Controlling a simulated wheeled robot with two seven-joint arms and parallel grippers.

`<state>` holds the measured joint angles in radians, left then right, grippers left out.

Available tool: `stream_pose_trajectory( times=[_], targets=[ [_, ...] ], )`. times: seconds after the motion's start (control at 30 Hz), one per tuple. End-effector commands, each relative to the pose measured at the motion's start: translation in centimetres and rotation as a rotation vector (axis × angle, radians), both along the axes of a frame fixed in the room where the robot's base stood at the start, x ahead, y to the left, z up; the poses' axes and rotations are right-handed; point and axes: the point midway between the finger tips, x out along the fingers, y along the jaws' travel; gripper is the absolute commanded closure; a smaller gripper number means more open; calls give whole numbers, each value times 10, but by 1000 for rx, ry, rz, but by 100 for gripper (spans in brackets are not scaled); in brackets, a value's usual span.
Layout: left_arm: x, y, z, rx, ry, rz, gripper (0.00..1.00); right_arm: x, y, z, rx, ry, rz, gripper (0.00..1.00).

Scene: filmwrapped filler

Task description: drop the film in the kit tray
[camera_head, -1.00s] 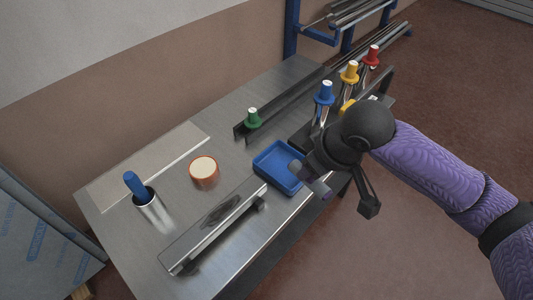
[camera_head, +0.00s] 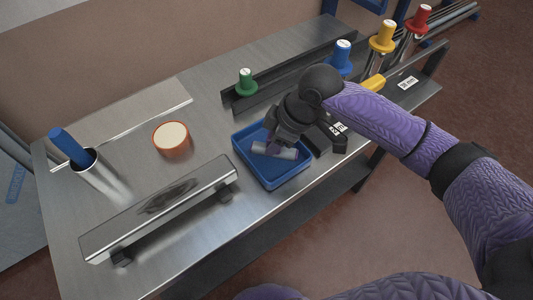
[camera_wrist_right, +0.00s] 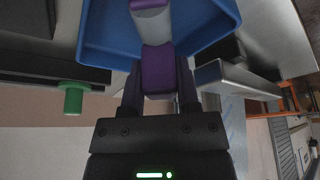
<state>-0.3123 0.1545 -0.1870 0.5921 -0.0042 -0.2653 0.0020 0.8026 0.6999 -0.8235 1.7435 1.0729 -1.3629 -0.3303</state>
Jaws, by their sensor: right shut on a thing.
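The blue kit tray (camera_head: 243,153) sits on the metal bench near its front edge, and its blue wall also shows in the right wrist view (camera_wrist_right: 100,28). My right gripper (camera_head: 272,147) reaches down over the tray. My left gripper is out of view.
A metal bar (camera_head: 160,208) lies left of the tray. A round orange-rimmed pot (camera_head: 171,139) and a metal cup with a blue-handled tool (camera_head: 97,172) stand farther left. A green-topped piece (camera_head: 246,84) stands behind; blue, yellow (camera_head: 383,36) and red ones stand right.

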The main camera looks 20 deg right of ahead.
Motion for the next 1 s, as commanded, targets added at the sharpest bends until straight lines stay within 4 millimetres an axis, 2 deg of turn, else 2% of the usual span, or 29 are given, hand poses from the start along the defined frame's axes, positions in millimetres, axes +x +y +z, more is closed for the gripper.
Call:
stream_pose_trajectory(
  times=[0.03,0.07,0.33,0.37,0.53,0.77,0.87,1.0],
  targets=[
    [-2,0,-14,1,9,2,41,0,0,-14,0,3,1,100],
    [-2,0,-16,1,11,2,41,0,0,-16,0,2,1,100],
    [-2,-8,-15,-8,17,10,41,0,0,-12,0,-1,0,100],
    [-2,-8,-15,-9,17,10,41,0,0,-12,0,-1,0,53],
    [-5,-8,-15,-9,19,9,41,0,0,-12,0,-1,0,19],
    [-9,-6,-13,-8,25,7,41,0,0,-11,0,-1,0,19],
    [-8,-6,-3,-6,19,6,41,-2,-5,5,-1,-4,-2,19],
    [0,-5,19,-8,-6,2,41,-9,-17,43,-2,-7,-2,19]
  ],
)
